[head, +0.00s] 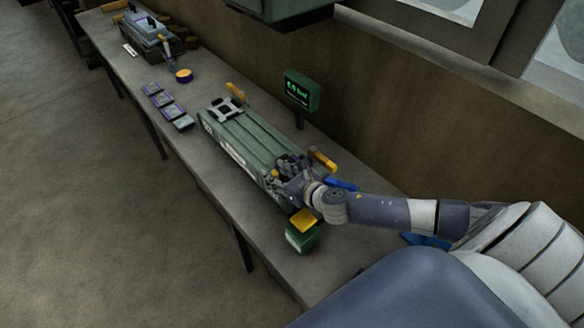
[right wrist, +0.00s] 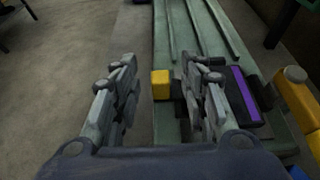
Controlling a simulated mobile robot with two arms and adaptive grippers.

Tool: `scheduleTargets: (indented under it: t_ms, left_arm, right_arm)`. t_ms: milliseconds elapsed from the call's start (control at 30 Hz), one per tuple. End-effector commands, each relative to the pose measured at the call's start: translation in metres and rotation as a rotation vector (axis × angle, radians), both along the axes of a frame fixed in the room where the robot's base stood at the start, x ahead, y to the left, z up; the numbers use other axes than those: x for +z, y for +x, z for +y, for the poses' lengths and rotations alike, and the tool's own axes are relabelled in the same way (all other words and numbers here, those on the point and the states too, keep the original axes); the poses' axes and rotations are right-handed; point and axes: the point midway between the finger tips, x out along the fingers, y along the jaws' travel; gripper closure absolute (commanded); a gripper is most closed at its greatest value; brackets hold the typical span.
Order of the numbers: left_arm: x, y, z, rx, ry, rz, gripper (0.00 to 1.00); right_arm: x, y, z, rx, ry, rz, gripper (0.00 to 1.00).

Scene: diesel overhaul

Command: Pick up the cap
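A small yellow piece (right wrist: 161,84), which may be the cap, shows in the right wrist view between my open fingers and beyond them. It sits at the edge of a dark part on the long green housing (right wrist: 182,35). In the head view a small yellow spot (head: 275,174) shows beside the gripper on the same housing (head: 245,150). My right gripper (head: 284,178) is over the near end of the housing; in the wrist view (right wrist: 160,88) its fingers are apart. I cannot tell whether they touch the piece. My left gripper is not in view.
A green box with yellow top (head: 302,236) stands at the bench's near edge. A green display (head: 301,90) stands behind the housing. Yellow handles (head: 322,160) rise beside it. Several dark pads (head: 167,105) and a yellow-topped round part (head: 184,75) lie farther along the bench.

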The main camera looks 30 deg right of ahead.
Motion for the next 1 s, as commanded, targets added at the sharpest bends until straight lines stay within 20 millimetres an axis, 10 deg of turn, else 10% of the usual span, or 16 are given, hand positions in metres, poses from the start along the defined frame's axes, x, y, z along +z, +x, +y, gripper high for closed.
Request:
scheduleTargets:
  t_ms: [233, 433, 1000]
  left_arm:
    - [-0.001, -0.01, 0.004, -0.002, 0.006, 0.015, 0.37]
    - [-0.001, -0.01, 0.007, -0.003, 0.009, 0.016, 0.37]
    - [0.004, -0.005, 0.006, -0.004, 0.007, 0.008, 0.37]
  right_arm:
    - [-0.001, 0.001, 0.0, 0.0, 0.0, 0.001, 0.6]
    - [-0.001, 0.001, 0.0, 0.0, 0.0, 0.001, 1.0]
    - [0.031, 0.002, -0.001, 0.001, -0.004, -0.006, 1.0]
